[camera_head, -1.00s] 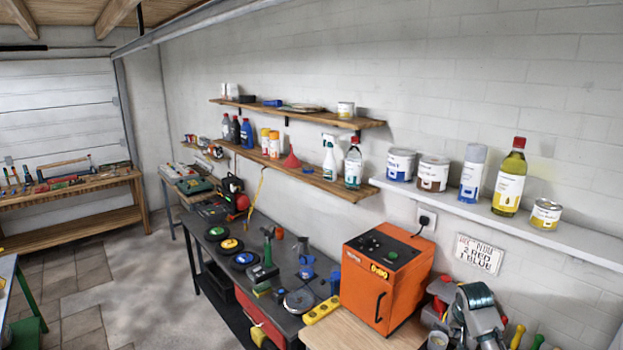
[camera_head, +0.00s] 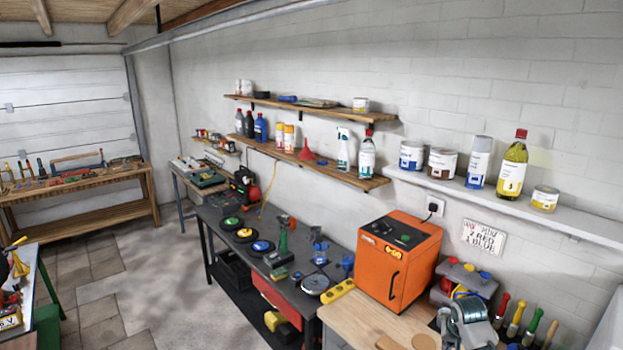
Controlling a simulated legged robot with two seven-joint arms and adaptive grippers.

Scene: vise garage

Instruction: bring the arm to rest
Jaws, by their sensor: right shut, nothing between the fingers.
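My left gripper is not in view.
An orange box (camera_head: 398,262) stands on a wooden top (camera_head: 350,318). A grey caddy (camera_head: 466,278) and several screwdrivers (camera_head: 516,318) are to its right. A dark workbench (camera_head: 285,240) holds tools. Wall shelves (camera_head: 470,190) carry bottles and cans. The floor (camera_head: 150,275) at left is open.

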